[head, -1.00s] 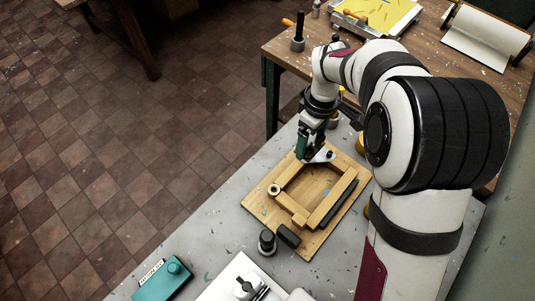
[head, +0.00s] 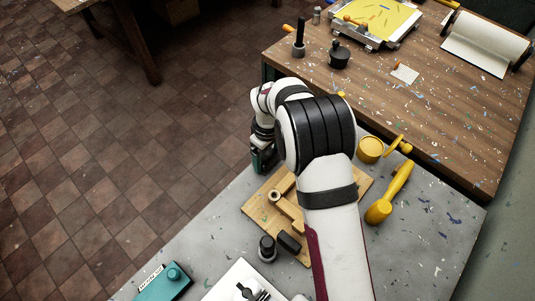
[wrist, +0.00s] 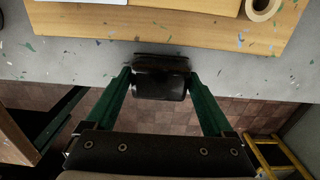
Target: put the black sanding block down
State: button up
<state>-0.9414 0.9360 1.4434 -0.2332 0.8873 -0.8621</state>
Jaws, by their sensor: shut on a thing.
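My gripper (head: 263,163) is low at the left edge of the grey bench, just beyond the far-left corner of the wooden board. In the wrist view its green fingers (wrist: 160,85) are shut on the black sanding block (wrist: 160,84), a dark, rounded block. The block lies across the bench edge in that picture, with floor tiles below it; whether it touches the bench I cannot tell. In the head view my gripper and arm hide the held block.
The wooden board (head: 255,207) carries a wooden frame and a tape roll (head: 274,195). A dark block (head: 289,241) and a black-topped jar (head: 267,248) stand at its near side. A yellow mallet (head: 390,195) lies to the right. Grey bench (head: 215,225) is bare left of the board.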

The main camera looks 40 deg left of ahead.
aim_at(268, 156)
jog(key=o, duration=1)
jog(key=shift+o, duration=0.2)
notch_tip(268, 156, up, 12)
jog(key=w+d+r+m, duration=0.1)
jog(key=d+r+m, duration=0.3)
jog(key=d, duration=0.3)
jog(key=w+d+r+m, duration=0.1)
jog(key=d+r+m, duration=0.25)
jog(key=d, duration=0.35)
jog(key=s+d+r+m+y, duration=0.1)
jog(key=s+d+r+m, duration=0.2)
jog(key=d, duration=0.4)
jog(key=s+d+r+m, duration=0.1)
jog(key=s+d+m, duration=0.35)
jog(key=d, duration=0.35)
jog(key=s+d+f+m, duration=0.2)
jog(key=s+d+m, duration=0.4)
jog(key=s+m, duration=0.2)
jog(key=shift+s+f+m+y, duration=0.2)
jog(key=shift+s+m+y, duration=0.15)
jog(key=shift+s, duration=0.45)
